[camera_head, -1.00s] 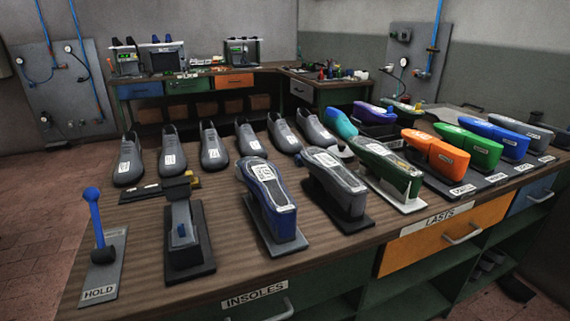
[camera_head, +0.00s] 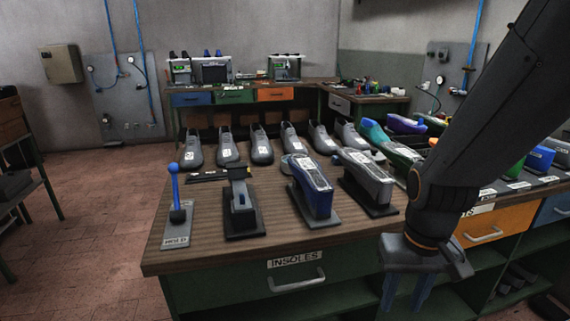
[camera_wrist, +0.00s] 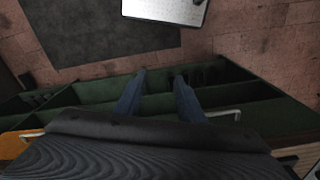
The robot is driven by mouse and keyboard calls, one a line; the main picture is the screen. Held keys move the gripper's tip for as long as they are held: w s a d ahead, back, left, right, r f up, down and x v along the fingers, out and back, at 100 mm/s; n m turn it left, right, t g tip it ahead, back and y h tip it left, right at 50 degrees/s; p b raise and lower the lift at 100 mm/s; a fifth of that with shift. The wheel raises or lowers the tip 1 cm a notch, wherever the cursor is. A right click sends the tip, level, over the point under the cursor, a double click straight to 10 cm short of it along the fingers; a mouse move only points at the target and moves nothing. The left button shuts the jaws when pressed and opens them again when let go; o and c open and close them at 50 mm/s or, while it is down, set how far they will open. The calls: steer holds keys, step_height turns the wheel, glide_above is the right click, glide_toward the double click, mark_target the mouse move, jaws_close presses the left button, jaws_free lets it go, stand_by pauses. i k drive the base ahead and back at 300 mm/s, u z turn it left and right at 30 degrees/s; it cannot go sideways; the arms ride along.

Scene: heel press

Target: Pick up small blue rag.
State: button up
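I cannot make out a small blue rag for certain in either view. A small pale blue patch shows on the dark heel press (camera_head: 241,200) on the workbench, but I cannot tell whether it is cloth or part of the press. My gripper (camera_head: 404,300) hangs in front of the bench, fingers pointing down, right of the INSOLES drawer (camera_head: 297,276). In the wrist view its two blue fingers (camera_wrist: 158,96) are apart with nothing between them. The green shelving and floor show past them.
The workbench (camera_head: 262,248) carries a blue-knobbed HOLD lever (camera_head: 175,190), several grey shoes (camera_head: 262,147) and several lasts on stands. An orange LASTS drawer (camera_head: 505,228) is at right. Open green shelves are beneath. Red tiled floor (camera_head: 90,225) is clear at left.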

mark_target(335, 162)
steer(key=z, duration=1.3)
steer(key=k, duration=0.9)
steer(key=u, duration=1.45)
steer(key=i, duration=0.5)
steer(key=z, duration=0.05)
